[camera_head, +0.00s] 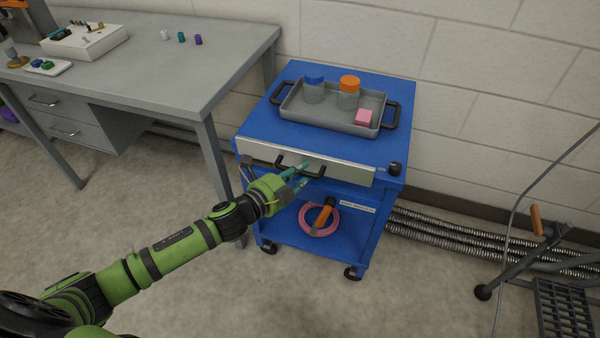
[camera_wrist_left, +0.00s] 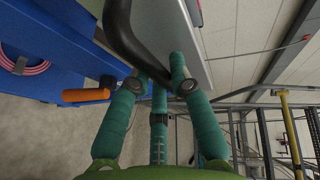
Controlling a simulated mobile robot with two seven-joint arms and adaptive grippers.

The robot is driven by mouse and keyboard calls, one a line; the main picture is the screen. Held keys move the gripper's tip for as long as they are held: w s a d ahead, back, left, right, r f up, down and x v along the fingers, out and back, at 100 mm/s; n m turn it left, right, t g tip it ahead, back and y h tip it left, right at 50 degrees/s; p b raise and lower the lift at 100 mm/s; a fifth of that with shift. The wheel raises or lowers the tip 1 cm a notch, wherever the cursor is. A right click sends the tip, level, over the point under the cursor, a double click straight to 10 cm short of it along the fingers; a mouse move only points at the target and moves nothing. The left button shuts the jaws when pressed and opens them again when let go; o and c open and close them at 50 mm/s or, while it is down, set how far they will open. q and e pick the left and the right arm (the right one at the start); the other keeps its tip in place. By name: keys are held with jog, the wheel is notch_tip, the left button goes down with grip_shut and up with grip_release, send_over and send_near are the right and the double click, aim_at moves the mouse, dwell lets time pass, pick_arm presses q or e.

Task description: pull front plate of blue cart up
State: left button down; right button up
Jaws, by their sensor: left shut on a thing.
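The blue cart (camera_head: 258,130) stands in the middle of the head view. Its front plate (camera_head: 345,175) is a long pale grey strip along the front edge below the top, with a black bar handle (camera_head: 318,174). My left gripper (camera_head: 299,173) is at this handle, its teal fingers shut on it. In the left wrist view the fingers (camera_wrist_left: 158,80) close around the dark curved handle (camera_wrist_left: 125,38), with the grey plate (camera_wrist_left: 178,22) just behind. The fingers partly hide the handle in the head view. My right gripper is not in view.
A grey tray (camera_head: 290,110) with two jars and a pink block sits on the cart top. A black knob (camera_head: 395,168) is at the right front corner. A pink coil (camera_head: 334,222) lies on the lower shelf. A grey workbench (camera_head: 190,75) stands left; hoses (camera_head: 440,235) lie right.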

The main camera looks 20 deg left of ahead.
pick_arm(q)
jog(key=c, duration=1.4)
grip_release()
jog(key=shift+w+r, duration=0.15)
jog(key=shift+r, duration=0.3)
jog(key=shift+s, duration=0.3)
jog(key=v, duration=1.1)
jog(key=shift+s+a+f, duration=0.2)
jog(key=shift+a+f, duration=0.05)
jog(key=shift+a, duration=0.15)
jog(key=shift+f, duration=0.1)
